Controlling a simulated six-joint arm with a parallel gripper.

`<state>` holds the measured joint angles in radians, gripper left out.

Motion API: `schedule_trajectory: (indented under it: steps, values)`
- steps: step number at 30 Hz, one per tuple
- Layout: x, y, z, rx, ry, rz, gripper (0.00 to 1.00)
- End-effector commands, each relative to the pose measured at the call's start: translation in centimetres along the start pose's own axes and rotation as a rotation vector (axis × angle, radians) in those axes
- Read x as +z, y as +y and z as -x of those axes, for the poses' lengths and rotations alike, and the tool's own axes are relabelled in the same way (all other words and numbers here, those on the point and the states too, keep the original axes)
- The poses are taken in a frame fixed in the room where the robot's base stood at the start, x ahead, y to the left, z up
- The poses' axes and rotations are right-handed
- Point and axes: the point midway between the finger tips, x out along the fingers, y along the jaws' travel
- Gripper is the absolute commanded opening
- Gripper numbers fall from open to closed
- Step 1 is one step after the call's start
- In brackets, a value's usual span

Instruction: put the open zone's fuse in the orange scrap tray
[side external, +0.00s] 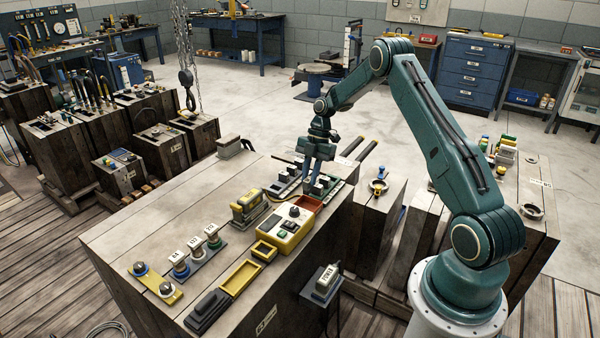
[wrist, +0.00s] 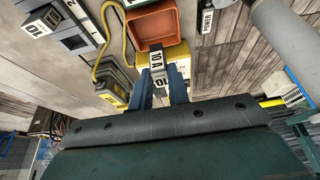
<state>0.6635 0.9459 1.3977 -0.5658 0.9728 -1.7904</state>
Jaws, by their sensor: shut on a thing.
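My gripper (side external: 319,178) is shut on a fuse and points down over the far right end of the wooden bench. In the wrist view the fuse (wrist: 157,62), marked "10 A", sits between the blue fingers of my gripper (wrist: 162,92). The orange scrap tray (wrist: 151,27) shows just beyond the fuse, with its inside empty. In the side view the tray (side external: 305,207) lies on the bench just in front of my gripper. A fuse block (side external: 287,187) with pale labelled fuses stands beside my gripper. I cannot tell whether the held fuse is clear of its slot.
A yellow control box (side external: 283,233) with a knob stands next to the tray. A yellow-and-grey device (side external: 248,207) is to its left. A yellow cable (wrist: 101,50) runs near the fuse block (wrist: 62,27). A POWER box (side external: 324,281) hangs at the bench's front side.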

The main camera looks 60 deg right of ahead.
Motion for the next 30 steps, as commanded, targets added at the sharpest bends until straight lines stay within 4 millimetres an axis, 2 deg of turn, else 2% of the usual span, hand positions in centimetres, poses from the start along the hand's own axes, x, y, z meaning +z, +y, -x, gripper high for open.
schedule_trajectory:
  steps: [21, 30]
  values:
    - [1.9, 0.0, -4.6, -0.001, 0.0, 0.0, 0.0]
    - [2.4, 0.0, -5.7, 0.0, -0.001, 0.0, 0.0]
